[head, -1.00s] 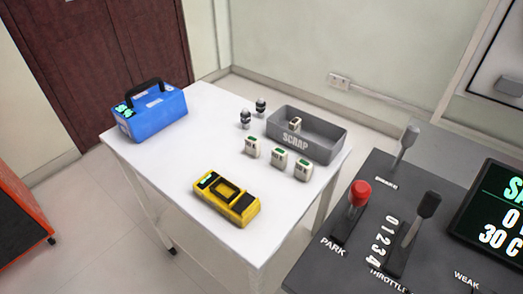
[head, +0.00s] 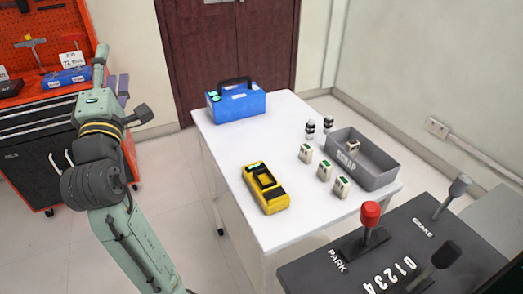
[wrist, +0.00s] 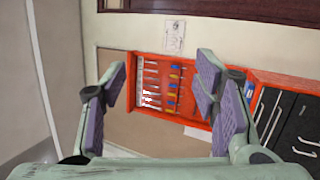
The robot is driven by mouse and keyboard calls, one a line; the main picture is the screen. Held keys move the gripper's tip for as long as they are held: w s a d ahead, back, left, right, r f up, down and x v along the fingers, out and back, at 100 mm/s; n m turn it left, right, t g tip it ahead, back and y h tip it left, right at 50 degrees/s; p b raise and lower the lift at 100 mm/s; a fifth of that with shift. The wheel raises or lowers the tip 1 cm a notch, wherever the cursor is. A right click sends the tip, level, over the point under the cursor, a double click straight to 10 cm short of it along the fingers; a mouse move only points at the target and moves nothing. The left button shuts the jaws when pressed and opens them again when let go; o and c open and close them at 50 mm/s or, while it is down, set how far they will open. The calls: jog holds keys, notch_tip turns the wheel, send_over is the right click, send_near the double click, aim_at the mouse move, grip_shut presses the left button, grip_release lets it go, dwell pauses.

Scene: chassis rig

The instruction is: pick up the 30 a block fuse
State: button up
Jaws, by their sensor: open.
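Three small pale blocks with green tops, which look like block fuses, stand on the white table (head: 222,146): one (head: 305,153) near the cylinders, one (head: 325,171) in the middle, one (head: 342,187) nearest the front right. Another pale block (head: 352,146) lies in the grey scrap tray (head: 376,176). Their ratings are too small to read, so I cannot tell which is 30 A. My gripper (wrist: 160,85) is open and empty in the wrist view, facing a red tool board. In the head view my arm is raised left of the table, well apart from the blocks.
A blue case (head: 237,105) and a yellow device (head: 266,188) sit on the table. Two dark-and-white cylinders (head: 310,129) (head: 328,123) stand behind the blocks. A control console (head: 400,250) with levers is at front right. A red tool cabinet (head: 45,150) stands at left.

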jog(key=w+d+f+g+h, duration=0.2)
jog(key=w+d+f+h, duration=0.15)
jog(key=d, duration=0.25)
jog(key=w+d+f+g+h, duration=0.2)
jog(key=w+d+f+h, duration=0.1)
jog(key=d+f+h, duration=0.25)
jog(key=n+g+h, duration=0.3)
jog(key=g+h, duration=0.4)
jog(key=g, duration=0.5)
send_near(306, 147)
jog(key=shift+w+d+f+n+p, duration=0.35)
jog(key=shift+d+f+p, duration=0.25)
jog(key=shift+d, duration=0.2)
jog(key=shift+r+p+x, duration=0.1)
jog(key=shift+p+x, duration=0.3)
jog(key=shift+x, duration=1.1)
jog(key=shift+r+p+x, duration=0.15)
jog(key=shift+p+x, duration=0.2)
jog(key=shift+x, duration=1.1)
jog(key=shift+w, duration=0.1)
jog(key=shift+c, duration=0.4)
jog(key=c, duration=1.1)
jog(key=shift+c, duration=0.2)
